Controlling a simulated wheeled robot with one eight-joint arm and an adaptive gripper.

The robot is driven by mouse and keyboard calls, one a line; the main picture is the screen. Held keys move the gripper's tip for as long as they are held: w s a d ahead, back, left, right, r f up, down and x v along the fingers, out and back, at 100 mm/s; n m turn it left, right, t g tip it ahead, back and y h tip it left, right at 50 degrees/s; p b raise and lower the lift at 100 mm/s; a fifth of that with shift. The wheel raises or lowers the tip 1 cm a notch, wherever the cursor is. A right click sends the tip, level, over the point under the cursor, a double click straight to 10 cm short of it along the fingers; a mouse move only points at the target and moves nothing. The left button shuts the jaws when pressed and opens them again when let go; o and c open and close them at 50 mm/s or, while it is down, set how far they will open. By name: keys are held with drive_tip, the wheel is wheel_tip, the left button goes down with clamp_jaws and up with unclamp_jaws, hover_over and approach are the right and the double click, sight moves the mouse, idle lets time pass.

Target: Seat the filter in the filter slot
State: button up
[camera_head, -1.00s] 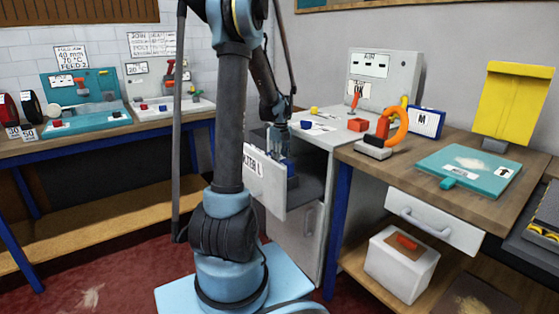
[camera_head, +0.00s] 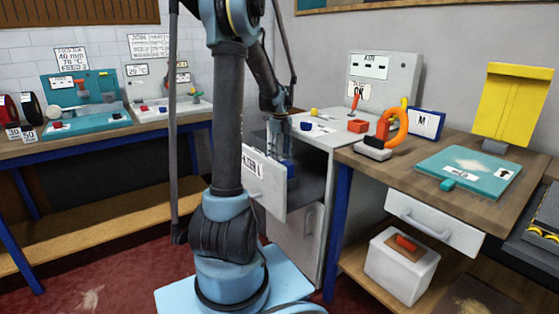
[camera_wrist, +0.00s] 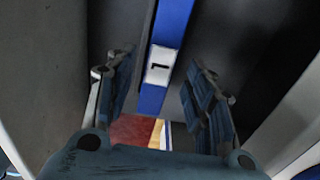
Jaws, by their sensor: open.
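A blue filter edge with a white label (camera_wrist: 160,66) shows in the wrist view, running between my two fingers without either visibly gripping it. In the head view a blue part (camera_head: 291,168) shows in the opened cabinet, just below my gripper (camera_head: 281,150). The filter slot is behind the tilted white door lettered "FILTER L" (camera_head: 264,186). My gripper is open, with one finger on each side of the blue edge in the wrist view (camera_wrist: 163,100). How deep the filter sits in the slot is hidden.
A blue-framed panel marked M (camera_head: 427,123) stands on the cabinet and bench area to the right. An orange ring (camera_head: 397,128) and red block (camera_head: 358,126) are near it. A teal board (camera_head: 470,170) lies on the right bench. The open door edge is close to my arm.

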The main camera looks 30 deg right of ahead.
wheel_tip(320, 180, up, 8)
drive_tip(key=a+n, duration=0.3)
drive_tip(key=a, duration=0.2)
drive_tip(key=s+a+r+n, duration=0.1)
drive_tip(key=a+n, duration=0.2)
drive_tip(key=a, duration=0.2)
drive_tip(key=s+a+r+n, duration=0.1)
drive_tip(key=a+n, duration=0.2)
drive_tip(key=a, duration=0.2)
drive_tip(key=shift+s+a, duration=0.15)
drive_tip(key=shift+s, duration=0.1)
drive_tip(key=s+a+f+n+t, duration=0.1)
drive_tip(key=s+a+f+n, duration=0.2)
drive_tip(key=s+a+n, duration=0.55)
drive_tip(key=s+a+f+n+t, duration=0.15)
drive_tip(key=s+a+n, duration=0.35)
drive_tip(key=a+n, duration=0.55)
drive_tip(key=s+a+f+n, duration=0.6)
drive_tip(key=s+f+n, duration=0.1)
drive_tip(key=f, duration=0.1)
drive_tip(key=shift+s, duration=0.15)
drive_tip(key=shift+a, duration=0.1)
